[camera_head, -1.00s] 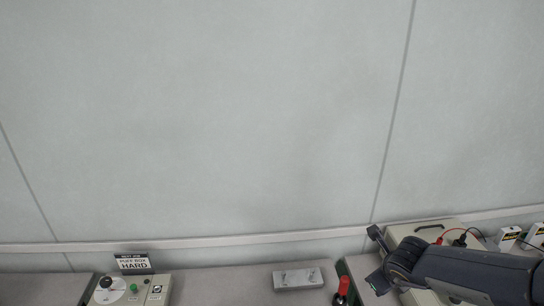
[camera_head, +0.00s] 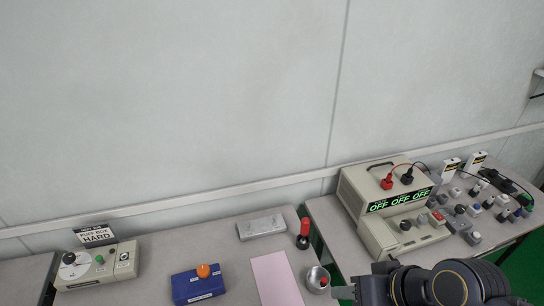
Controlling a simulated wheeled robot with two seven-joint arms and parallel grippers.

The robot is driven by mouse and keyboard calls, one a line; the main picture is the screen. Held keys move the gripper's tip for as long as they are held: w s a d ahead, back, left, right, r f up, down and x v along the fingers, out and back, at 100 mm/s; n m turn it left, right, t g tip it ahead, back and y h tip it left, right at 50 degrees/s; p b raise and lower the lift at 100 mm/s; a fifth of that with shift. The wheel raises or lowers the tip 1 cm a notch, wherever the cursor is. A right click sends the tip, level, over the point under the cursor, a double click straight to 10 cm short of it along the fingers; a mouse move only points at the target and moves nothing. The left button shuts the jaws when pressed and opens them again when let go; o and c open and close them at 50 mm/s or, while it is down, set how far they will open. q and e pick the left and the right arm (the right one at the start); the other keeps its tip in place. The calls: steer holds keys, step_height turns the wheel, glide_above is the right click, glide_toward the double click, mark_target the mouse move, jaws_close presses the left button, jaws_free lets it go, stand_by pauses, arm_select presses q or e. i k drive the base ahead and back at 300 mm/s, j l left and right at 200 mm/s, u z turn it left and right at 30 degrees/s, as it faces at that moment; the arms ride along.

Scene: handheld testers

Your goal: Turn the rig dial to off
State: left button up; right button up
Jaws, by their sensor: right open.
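A beige bench rig (camera_head: 362,196) stands on the right-hand table, with a lit green display (camera_head: 400,201) reading OFF OFF OFF. On its lower front panel are a dark round knob (camera_head: 405,225) and a red switch (camera_head: 437,217); the knob's pointer setting is too small to read. A beige box (camera_head: 97,276) at the far left carries a white dial with a black knob (camera_head: 69,258). My right gripper (camera_head: 344,292) is at the bottom edge, left of and nearer than the rig, touching nothing that I can see. It is open, its fingers partly cut off. My left gripper is out of view.
A sign (camera_head: 96,236) behind the left box reads PUFF BOX HARD. A blue box with an orange knob (camera_head: 203,271), pink sheet (camera_head: 275,277), grey block (camera_head: 262,227), red-topped tool (camera_head: 304,232) and metal cup (camera_head: 317,277) lie between. Several small testers (camera_head: 466,223) crowd right of the rig.

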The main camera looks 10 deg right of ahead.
mark_target(69, 257)
steer(key=u, duration=1.25)
